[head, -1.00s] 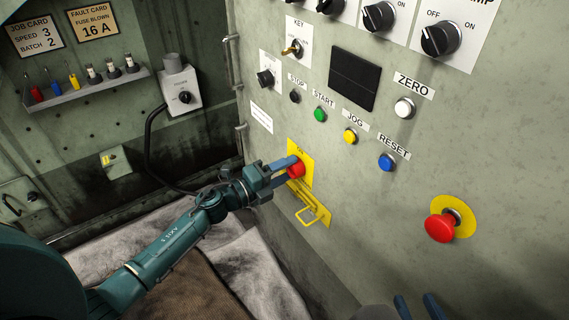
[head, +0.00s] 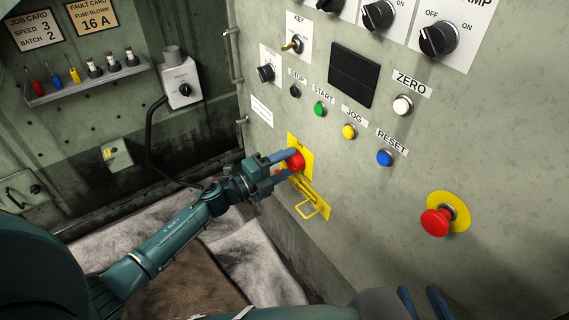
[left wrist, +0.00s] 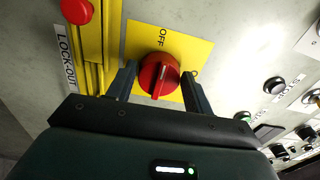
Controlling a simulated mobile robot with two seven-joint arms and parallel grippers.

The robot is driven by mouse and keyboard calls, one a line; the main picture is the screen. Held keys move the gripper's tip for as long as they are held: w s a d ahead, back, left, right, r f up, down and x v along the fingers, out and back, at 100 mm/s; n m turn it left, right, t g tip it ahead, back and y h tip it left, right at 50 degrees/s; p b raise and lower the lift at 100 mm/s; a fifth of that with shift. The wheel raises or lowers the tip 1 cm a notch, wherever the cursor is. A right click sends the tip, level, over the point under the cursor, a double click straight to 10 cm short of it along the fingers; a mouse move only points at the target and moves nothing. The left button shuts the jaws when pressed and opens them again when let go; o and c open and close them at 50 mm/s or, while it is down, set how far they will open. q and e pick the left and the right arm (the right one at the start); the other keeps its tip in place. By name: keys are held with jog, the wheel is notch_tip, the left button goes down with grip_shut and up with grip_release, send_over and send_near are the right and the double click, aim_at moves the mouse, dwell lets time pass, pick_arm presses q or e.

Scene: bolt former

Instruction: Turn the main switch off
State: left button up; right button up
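The main switch is a red rotary knob (head: 297,161) on a yellow plate, low on the grey panel. In the left wrist view the knob (left wrist: 160,76) has a pale line running nearly upright, slightly tilted. "OFF" is printed above it; a partly hidden label starting with "O" is to its right. My left gripper (head: 284,165) is at the knob, and in the left wrist view its fingers (left wrist: 158,85) stand on either side with small gaps visible. My right gripper (head: 424,302) is at the bottom edge, its fingers apart and empty.
A yellow lock-out slide with a loop handle (head: 313,208) sits just below the switch; its red knob (left wrist: 76,10) shows in the left wrist view. A red mushroom button (head: 436,222) is at the right. Start (head: 320,109), jog and reset buttons are above.

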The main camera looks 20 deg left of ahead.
pick_arm(q)
jog(key=o, duration=0.4)
jog(key=shift+c, duration=0.2)
jog(key=v, duration=1.3)
jog(key=shift+p, duration=0.35)
jog(key=shift+s+a, duration=0.1)
